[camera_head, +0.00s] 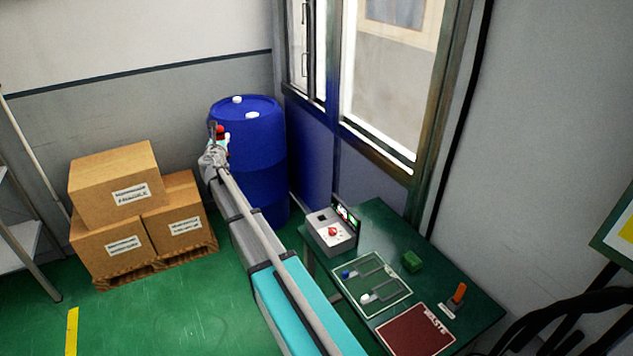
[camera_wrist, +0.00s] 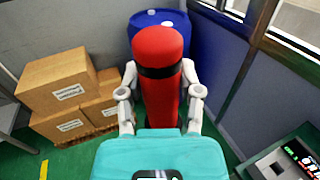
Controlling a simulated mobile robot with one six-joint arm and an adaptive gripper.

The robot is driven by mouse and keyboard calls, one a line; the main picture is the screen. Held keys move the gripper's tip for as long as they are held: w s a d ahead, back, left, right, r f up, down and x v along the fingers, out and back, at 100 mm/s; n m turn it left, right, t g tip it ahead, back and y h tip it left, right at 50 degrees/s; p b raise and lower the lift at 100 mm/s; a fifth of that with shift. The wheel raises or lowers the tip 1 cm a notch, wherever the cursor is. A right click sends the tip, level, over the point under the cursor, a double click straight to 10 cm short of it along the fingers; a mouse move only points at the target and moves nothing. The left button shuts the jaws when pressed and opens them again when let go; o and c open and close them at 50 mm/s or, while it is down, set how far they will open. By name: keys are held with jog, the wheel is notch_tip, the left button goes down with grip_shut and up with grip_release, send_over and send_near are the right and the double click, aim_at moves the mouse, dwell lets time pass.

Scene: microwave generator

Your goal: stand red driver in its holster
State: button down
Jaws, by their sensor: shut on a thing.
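My gripper (camera_wrist: 160,103) is shut on the red driver (camera_wrist: 158,60), gripping it between its two fingers. In the wrist view its thick red handle with a black band points up and away from the wrist. The driver's lower part is hidden behind the wrist. In the head view the driver (camera_head: 220,132) is a small red spot at the end of my outstretched arm, in front of the blue drum and well away from the green table. I cannot make out which thing is the holster.
The green table (camera_head: 375,222) holds a grey box with a red button (camera_head: 330,233), an outlined board (camera_head: 396,272), a green block (camera_head: 412,262), an orange-handled tool (camera_head: 459,293) and a red WASTE mat (camera_head: 390,340). Cartons (camera_head: 115,190) and a blue drum (camera_head: 262,150) stand behind.

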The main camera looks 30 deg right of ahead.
jog(key=shift+a, duration=0.15)
jog(key=shift+a+f, duration=0.1)
jog(key=shift+a, duration=0.05)
jog(key=shift+s+d+f+b, duration=0.15)
jog(key=shift+d+f+b, duration=0.2)
jog(key=shift+d+b, duration=0.1)
jog(key=s+d+f+m+g+h+b, duration=0.1)
jog(key=s+d+f+b, duration=0.4)
jog(key=d, duration=0.5)
jog(key=s+d+f+m+g+h+b, duration=0.2)
jog(key=s+d+f+b, duration=0.3)
jog(key=d, duration=0.5)
jog(key=s+d+f+m+g+h+b, duration=0.2)
jog(key=s+d+f+b, duration=0.3)
jog(key=d+f+b, duration=0.3)
jog(key=shift+s+d+f+h, duration=0.2)
jog(key=shift+s+d+h, duration=0.3)
jog(key=shift+d, duration=0.95)
jog(key=shift+w+f, duration=0.15)
jog(key=shift+f+b, duration=2.9)
jog(key=shift+b, duration=0.25)
jog(key=shift+a+f+b, duration=0.1)
jog(key=shift+f+b, duration=0.2)
